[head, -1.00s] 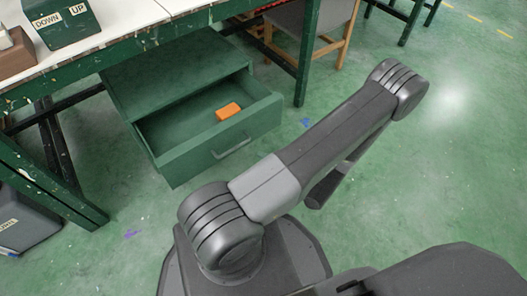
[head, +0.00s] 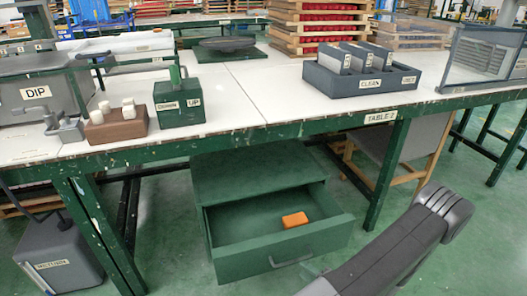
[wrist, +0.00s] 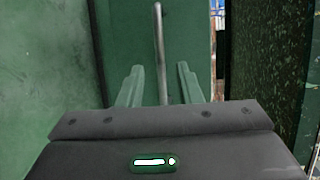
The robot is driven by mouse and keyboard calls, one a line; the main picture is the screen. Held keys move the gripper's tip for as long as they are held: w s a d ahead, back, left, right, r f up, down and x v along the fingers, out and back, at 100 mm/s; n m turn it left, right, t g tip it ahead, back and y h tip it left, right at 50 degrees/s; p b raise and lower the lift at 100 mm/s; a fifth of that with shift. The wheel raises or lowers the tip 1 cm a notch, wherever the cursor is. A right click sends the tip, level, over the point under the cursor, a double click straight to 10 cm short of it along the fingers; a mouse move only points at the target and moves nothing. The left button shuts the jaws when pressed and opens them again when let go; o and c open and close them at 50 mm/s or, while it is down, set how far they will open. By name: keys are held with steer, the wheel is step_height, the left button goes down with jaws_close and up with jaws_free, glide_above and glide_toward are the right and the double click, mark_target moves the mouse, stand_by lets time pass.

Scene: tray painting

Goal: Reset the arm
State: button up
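My gripper (wrist: 160,68) shows in the wrist view with its two fingers apart. A grey bar handle (wrist: 157,35) runs upright in that view, between the fingers with a gap on each side, in front of a green panel (wrist: 190,35).
The white-topped table (head: 245,90) with green legs stands above the drawer. It carries a DIP machine (head: 35,93), a brown block with white pieces (head: 117,125), a green DOWN/UP box (head: 180,103) and a CLEAN/USED rack (head: 360,85). A grey bin (head: 60,258) is on the floor at left.

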mark_target(292, 261)
steer(key=shift+b+x, duration=0.95)
steer(key=shift+x, duration=2.45)
